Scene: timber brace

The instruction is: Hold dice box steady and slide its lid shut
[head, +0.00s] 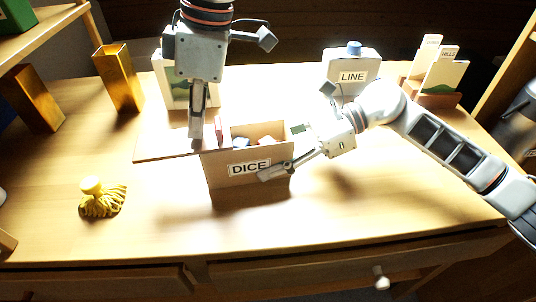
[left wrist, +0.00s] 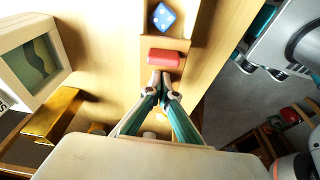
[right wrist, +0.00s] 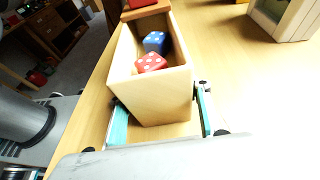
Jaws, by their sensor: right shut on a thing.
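The wooden dice box (head: 222,178), labelled DICE, stands on the table with its top partly open. A red die (right wrist: 151,63) and a blue die (right wrist: 155,42) lie inside it. The flat wooden lid (head: 160,148) sticks out to the left of the box. Its red grip (left wrist: 164,57) stands at the box end of the lid. My left gripper (head: 195,137) points down over the lid, fingers together and empty, just left of the red grip; contact is unclear. My right gripper (right wrist: 160,103) is shut on the right end of the dice box, fingers on its front and back walls.
A yellow tasselled thing (head: 93,190) lies at the front left. A brass-coloured vase (head: 118,80), a LINE box (head: 338,75) and a card holder (head: 435,88) stand at the back. The table front is clear.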

